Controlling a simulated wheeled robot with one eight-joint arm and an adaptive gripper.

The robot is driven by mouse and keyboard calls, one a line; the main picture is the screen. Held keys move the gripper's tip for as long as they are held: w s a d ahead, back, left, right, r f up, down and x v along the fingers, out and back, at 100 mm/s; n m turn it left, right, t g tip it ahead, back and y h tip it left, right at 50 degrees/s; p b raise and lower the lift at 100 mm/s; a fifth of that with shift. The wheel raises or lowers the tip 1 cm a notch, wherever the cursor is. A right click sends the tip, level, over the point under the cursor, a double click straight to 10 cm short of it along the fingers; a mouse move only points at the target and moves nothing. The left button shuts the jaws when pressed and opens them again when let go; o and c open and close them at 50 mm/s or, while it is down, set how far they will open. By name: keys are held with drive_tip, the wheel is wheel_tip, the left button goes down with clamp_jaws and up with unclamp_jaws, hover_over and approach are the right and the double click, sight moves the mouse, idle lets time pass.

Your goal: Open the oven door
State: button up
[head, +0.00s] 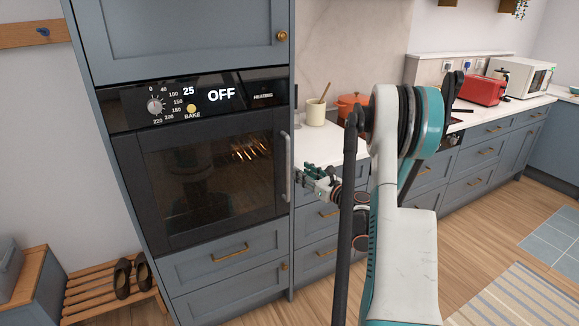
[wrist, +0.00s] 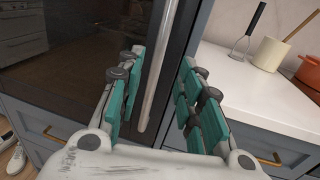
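The oven door (head: 170,205) is dark glass in a black frame, and it is shut. Its vertical silver handle (head: 287,165) runs along the door's right edge. My gripper (head: 308,172) is just right of the handle in the head view. In the wrist view, my gripper (wrist: 162,90) is open, with its green-padded fingers spread apart. The handle (wrist: 158,65) appears between the two fingers there, with gaps on both sides and no visible contact. I cannot tell how deep it sits between them.
The oven's control panel (head: 205,97) reads OFF. A white counter (head: 322,145) right of the oven carries a cream utensil pot (head: 315,113) and an orange pot (head: 350,104). Drawers (head: 228,253) lie below the oven. A shoe rack (head: 100,285) stands at lower left.

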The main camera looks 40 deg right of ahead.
sight(289, 164)
drive_tip(key=w+b, duration=0.2)
drive_tip(key=w, duration=0.7)
drive_tip(key=shift+d, duration=0.15)
clamp_jaws()
